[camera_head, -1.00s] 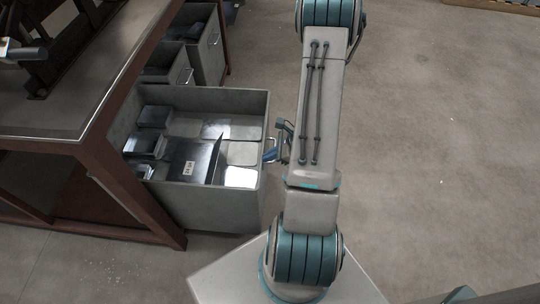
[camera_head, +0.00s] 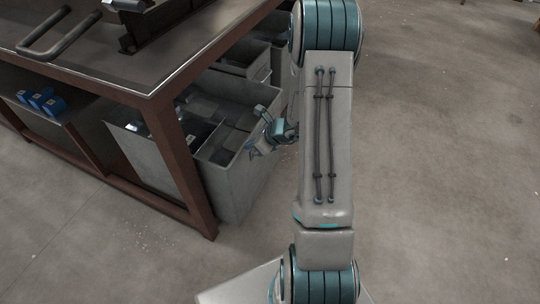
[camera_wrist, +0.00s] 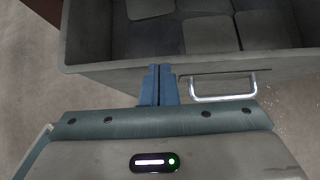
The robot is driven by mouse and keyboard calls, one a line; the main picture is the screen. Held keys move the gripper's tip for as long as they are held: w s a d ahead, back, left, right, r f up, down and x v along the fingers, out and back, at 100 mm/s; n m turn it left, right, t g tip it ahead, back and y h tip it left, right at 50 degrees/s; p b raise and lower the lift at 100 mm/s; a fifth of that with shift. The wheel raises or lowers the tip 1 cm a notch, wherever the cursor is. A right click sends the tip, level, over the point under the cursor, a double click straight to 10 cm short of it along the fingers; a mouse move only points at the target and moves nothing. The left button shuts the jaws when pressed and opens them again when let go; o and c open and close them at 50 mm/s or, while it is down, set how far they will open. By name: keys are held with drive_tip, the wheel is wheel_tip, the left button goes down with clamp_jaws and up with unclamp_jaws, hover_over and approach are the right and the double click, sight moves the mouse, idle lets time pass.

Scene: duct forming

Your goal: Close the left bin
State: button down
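The left bin (camera_head: 232,187) is a grey open-topped drawer, the nearest of the row, standing partly out from under the workbench. Dark and grey flat pieces lie inside it. In the wrist view, the bin's front wall (camera_wrist: 290,66) spans the top, with a silver bar handle (camera_wrist: 223,97) on it. My gripper (camera_head: 268,137) is at the outer side of this front wall. In the wrist view, my gripper's blue fingers (camera_wrist: 158,72) are together with nothing visible between them. They are left of the handle, at the front wall; whether they touch it is unclear.
The workbench (camera_head: 75,57) has a dark top and a red-brown leg (camera_head: 185,165) close to the bin's side. More grey bins (camera_head: 246,62) stand farther back. Blue parts (camera_head: 42,100) lie on a lower shelf at left. Open concrete floor (camera_head: 450,150) lies to the right.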

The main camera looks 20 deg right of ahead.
drive_tip(key=w+a, duration=0.8)
drive_tip(key=w, duration=0.2)
drive_tip(key=shift+a+r+b, duration=0.15)
drive_tip(key=shift+b, duration=0.15)
drive_tip(key=shift+w+a, duration=0.1)
drive_tip(key=shift+a, duration=0.1)
drive_tip(key=s+d+r+p, duration=0.2)
drive_tip(key=s+d+r, duration=0.4)
drive_tip(key=s+d, duration=0.2)
drive_tip(key=shift+s+r, duration=0.4)
drive_tip(key=shift+s, duration=0.05)
